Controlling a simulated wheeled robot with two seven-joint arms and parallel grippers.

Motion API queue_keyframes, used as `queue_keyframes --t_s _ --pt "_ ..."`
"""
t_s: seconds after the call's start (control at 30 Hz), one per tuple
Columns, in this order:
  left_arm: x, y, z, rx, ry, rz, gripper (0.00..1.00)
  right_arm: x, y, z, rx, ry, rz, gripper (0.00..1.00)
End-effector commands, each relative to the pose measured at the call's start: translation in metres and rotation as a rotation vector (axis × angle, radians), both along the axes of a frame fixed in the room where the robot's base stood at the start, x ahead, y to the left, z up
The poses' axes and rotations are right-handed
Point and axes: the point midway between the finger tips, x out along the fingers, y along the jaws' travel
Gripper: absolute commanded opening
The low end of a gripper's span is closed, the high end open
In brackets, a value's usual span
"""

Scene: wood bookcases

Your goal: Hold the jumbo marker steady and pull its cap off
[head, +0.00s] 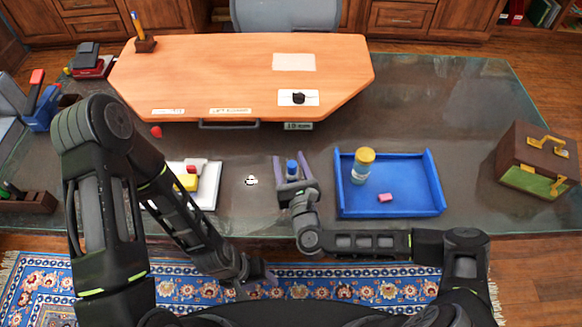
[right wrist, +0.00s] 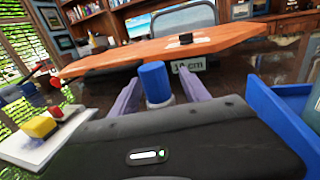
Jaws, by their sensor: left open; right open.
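The jumbo marker shows as a blue cap (head: 292,168) in the head view, and the same cap (right wrist: 153,78) stands upright in the right wrist view with a short grey part below it. My right gripper (head: 295,170) is open, with one purple finger on each side of the marker. In the right wrist view its fingers (right wrist: 160,98) look apart from the cap; the marker's lower end is hidden by the gripper body. My left gripper (head: 256,283) is open and empty, low over the rug in front of the table, partly hidden by my arm.
A blue tray (head: 390,213) holds a yellow-lidded jar (head: 361,166) and a pink block (head: 385,198). A white tray (head: 210,190) with yellow and red items lies left, partly behind my arm. A raised wooden board (head: 220,75) spans the back. A brown case (head: 538,160) stands right.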

Motion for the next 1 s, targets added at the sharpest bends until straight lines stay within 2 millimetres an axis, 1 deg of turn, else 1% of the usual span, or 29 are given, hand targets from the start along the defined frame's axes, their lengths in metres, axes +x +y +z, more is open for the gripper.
queue_keyframes --t_s 0.13,0.17,0.8,1.0 --pt "0.0 0.0 0.0 0.0 0.0 0.0 0.5 -0.0002 0.0 0.0 0.0 0.0 0.0 0.54" --pt "0.0 0.0 0.0 0.0 0.0 0.0 0.5 -0.0002 0.0 0.0 0.0 0.0 0.0 0.53" --pt "0.0 0.0 0.0 0.0 0.0 0.0 0.5 -0.0005 -0.0002 0.0 0.0 0.0 0.0 0.0" --pt "0.0 0.0 0.0 0.0 0.0 0.0 0.5 -0.0005 -0.0002 0.0 0.0 0.0 0.0 0.0"
